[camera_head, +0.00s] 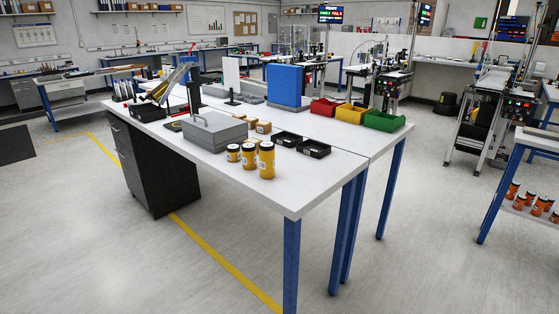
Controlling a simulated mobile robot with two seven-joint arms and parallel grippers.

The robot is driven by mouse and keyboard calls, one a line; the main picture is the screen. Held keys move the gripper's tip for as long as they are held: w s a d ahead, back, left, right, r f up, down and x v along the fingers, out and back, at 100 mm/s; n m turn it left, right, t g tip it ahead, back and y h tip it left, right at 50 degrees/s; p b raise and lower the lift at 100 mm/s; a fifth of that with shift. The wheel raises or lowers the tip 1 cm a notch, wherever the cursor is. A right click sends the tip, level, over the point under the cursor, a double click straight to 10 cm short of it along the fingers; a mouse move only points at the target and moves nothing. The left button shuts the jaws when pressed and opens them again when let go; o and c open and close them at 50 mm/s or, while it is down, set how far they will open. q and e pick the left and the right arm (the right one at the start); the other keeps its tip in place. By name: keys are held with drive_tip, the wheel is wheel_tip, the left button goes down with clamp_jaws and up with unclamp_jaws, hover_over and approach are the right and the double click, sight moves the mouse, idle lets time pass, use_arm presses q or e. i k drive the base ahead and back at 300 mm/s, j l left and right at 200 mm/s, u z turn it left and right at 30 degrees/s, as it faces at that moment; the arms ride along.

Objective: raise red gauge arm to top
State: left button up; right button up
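Neither of my grippers is in view.
A white workbench (318,172) with blue legs stands ahead. It holds yellow jars (266,160), a grey case (214,131), black trays (313,148), a blue panel (285,86) and red, yellow and green bins (384,121). Open floor (90,220) lies left. Conveyors (490,98) stand right.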

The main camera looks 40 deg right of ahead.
sight(186, 108)
drive_tip(key=i+j+z, duration=0.1)
drive_tip(key=z, duration=0.3)
drive_tip(key=j+z, duration=0.1)
drive_tip(key=z, duration=0.3)
drive_tip(key=i+j+z, duration=0.1)
drive_tip(key=z, duration=0.3)
drive_tip(key=j+z, duration=0.3)
drive_tip(key=j, duration=0.15)
drive_tip(key=j+z, duration=0.55)
drive_tip(key=j, duration=1.35)
drive_tip(key=k+j, duration=0.15)
drive_tip(key=j, duration=0.45)
drive_tip(key=l, duration=0.45)
drive_tip(key=k+z, duration=0.05)
